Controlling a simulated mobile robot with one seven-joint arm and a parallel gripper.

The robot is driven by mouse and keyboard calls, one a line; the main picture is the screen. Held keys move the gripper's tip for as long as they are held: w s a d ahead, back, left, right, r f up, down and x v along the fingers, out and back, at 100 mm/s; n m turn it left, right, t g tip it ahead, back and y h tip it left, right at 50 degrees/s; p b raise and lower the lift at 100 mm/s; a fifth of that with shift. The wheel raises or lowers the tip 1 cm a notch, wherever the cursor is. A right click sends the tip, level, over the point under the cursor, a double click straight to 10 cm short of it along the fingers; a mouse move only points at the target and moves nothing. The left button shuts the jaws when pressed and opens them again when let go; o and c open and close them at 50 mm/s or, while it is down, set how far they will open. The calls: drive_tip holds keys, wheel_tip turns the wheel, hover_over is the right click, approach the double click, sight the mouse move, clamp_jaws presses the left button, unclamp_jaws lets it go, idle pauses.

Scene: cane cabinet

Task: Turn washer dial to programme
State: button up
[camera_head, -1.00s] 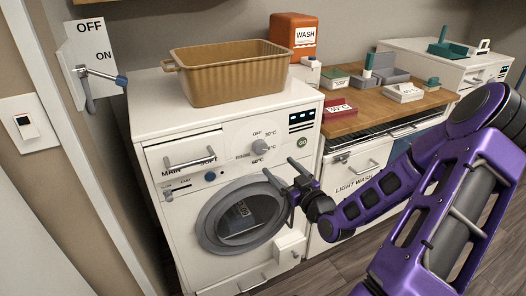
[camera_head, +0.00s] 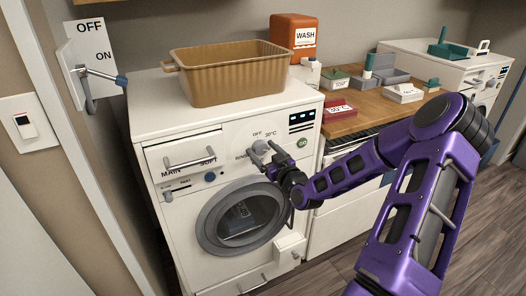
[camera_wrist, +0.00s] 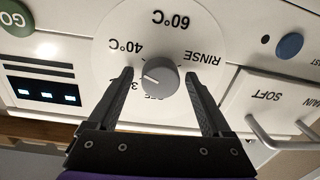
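The washer (camera_head: 160,120) stands at the left with a round programme dial on its front panel. In the wrist view the grey dial knob (camera_wrist: 160,77) sits at the centre of a white disc marked 60°C, 40°C, RINSE and OFF, seen upside down. Its pale pointer mark faces left, towards the left finger; labels below are partly hidden. My gripper (camera_wrist: 157,78) is open, with one finger on each side of the knob and gaps visible. In the head view my gripper (camera_head: 269,152) is at the dial and covers part of it.
The detergent drawer (camera_head: 187,153) is left of the dial, and the green GO button (camera_head: 303,143) is right. The round door (camera_head: 240,218) is below. A brown basket (camera_head: 230,75) stands on top. A wooden counter (camera_head: 352,122) with several boxes is at the right.

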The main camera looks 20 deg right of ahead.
drive_tip(key=c, duration=1.2)
drive_tip(key=shift+m, duration=0.3)
drive_tip(key=m, duration=1.3)
drive_tip(key=shift+a+h+p, duration=0.1)
drive_tip(key=shift+h+p, duration=0.2)
drive_tip(key=shift+p, duration=0.1)
drive_tip(key=shift+m, duration=0.3)
drive_tip(key=o, duration=1.4)
drive_tip(key=shift+c, duration=0.2)
